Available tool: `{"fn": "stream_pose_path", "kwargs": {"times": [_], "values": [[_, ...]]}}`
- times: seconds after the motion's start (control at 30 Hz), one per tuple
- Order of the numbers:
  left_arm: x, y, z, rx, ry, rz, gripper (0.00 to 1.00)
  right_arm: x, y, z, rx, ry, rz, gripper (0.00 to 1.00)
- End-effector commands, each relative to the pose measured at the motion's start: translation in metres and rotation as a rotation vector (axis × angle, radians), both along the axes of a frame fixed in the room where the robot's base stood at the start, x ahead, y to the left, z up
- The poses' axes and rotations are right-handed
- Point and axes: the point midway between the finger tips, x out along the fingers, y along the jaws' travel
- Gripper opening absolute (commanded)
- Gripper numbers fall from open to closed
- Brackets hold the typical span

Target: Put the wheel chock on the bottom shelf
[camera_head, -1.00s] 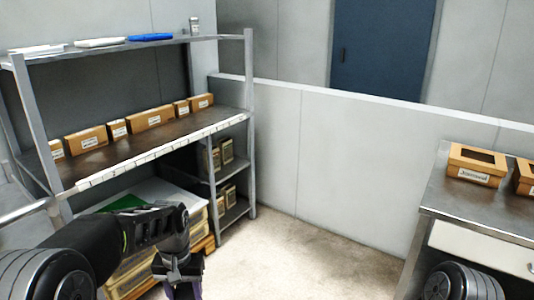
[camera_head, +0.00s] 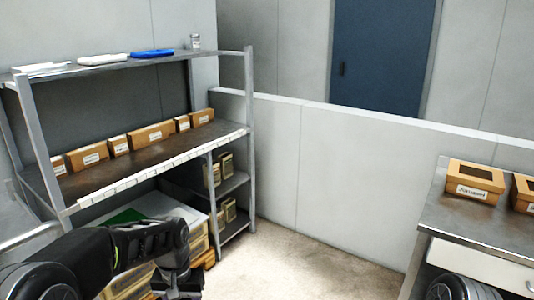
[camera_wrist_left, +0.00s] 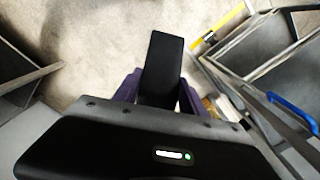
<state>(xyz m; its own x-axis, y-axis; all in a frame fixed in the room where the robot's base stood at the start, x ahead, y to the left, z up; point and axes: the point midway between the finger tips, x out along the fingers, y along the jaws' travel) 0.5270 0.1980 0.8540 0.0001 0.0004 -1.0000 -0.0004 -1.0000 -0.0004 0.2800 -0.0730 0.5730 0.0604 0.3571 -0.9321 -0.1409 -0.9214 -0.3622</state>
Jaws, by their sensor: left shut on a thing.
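The black wheel chock (camera_wrist_left: 163,70) is a long dark block in the left wrist view, held between the purple fingers of my left gripper (camera_wrist_left: 160,88). In the head view my left gripper (camera_head: 178,287) is at the bottom edge, in front of the shelf rack (camera_head: 250,150); its fingertips and the chock are cut off there. The gripper is above the floor, apart from the rack. The rack's low right-hand compartment has a bottom shelf (camera_head: 236,226) with small boxes on it. My right gripper is out of view.
Stacked crates (camera_head: 200,240) fill the low left part of the rack, partly hidden by my arm. Cardboard boxes (camera_head: 150,134) line the middle shelf. A metal table (camera_head: 450,215) with boxes stands at right. The floor (camera_head: 300,250) between is clear.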

Motion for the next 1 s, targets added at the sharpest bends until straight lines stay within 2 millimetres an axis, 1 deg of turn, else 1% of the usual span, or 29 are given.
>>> {"fn": "stream_pose_path", "kwargs": {"times": [0.4, 0.47, 0.53, 0.57, 0.67, 0.8, 0.9, 1.0], "values": [[0.0, 0.0, 0.001, -0.001, -0.002, 0.001, 0.0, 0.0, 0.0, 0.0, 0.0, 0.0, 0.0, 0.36], [0.0, 0.0, -0.002, 0.0, 0.0, 0.001, 0.0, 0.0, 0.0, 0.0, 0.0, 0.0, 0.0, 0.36], [-0.001, 0.0, -0.011, 0.002, 0.001, 0.001, 0.0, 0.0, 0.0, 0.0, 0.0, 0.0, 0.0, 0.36], [-0.002, 0.0, -0.017, 0.003, 0.002, 0.001, 0.0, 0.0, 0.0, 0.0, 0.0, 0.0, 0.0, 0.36], [-0.007, 0.001, -0.047, 0.007, 0.006, 0.001, 0.0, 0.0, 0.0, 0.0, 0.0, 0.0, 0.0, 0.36], [-0.021, 0.001, -0.1, 0.008, 0.006, 0.0, 0.0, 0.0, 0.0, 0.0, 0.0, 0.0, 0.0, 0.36], [-0.032, 0.001, -0.131, 0.004, 0.005, 0.0, 0.0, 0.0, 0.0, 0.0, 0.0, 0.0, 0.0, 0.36], [-0.039, 0.0, -0.146, 0.001, 0.001, 0.0, 0.0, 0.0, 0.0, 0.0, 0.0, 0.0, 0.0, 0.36]]}}
